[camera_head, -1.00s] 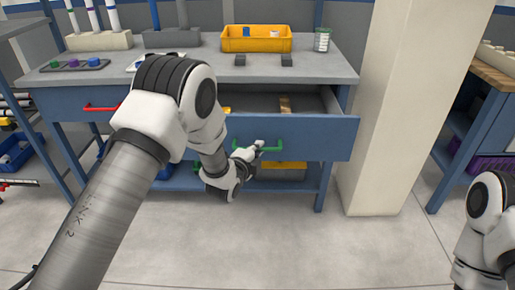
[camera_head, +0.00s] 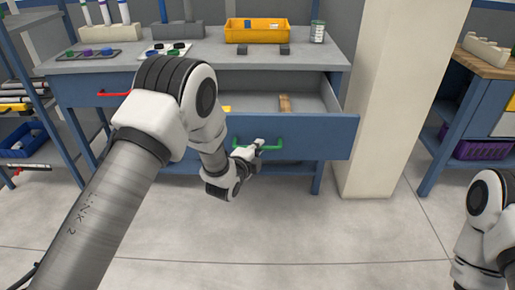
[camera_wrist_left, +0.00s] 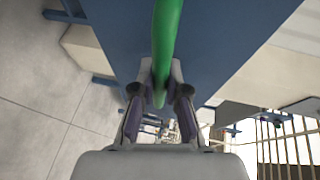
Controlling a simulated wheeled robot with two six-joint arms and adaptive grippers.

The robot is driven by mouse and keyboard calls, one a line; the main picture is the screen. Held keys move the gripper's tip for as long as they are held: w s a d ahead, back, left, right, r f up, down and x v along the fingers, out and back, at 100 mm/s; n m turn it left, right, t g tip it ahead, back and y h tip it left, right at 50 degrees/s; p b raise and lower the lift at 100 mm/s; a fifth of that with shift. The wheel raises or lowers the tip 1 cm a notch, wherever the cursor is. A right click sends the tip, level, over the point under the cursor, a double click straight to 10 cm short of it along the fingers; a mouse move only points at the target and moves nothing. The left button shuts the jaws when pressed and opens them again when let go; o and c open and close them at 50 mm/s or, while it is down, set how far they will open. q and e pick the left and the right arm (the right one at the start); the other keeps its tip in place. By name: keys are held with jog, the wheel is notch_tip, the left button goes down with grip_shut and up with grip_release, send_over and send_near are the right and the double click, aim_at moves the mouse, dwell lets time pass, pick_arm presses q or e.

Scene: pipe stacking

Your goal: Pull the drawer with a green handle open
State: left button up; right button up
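The blue drawer (camera_head: 310,135) with the green handle (camera_head: 270,145) stands pulled out from the workbench in the head view, and its inside shows. A brown block (camera_head: 285,103) and a yellow piece lie inside it.
The bench top (camera_head: 210,60) holds a yellow bin (camera_head: 258,36), a jar (camera_head: 317,31) and small trays. A second drawer has a red handle (camera_head: 114,94). A pale pillar (camera_head: 395,100) stands right of the drawer. The floor (camera_head: 300,220) in front is clear.

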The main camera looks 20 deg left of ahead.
pick_arm(q)
jog(key=o, duration=0.4)
jog(key=shift+o, duration=0.2)
jog(key=v, duration=1.2)
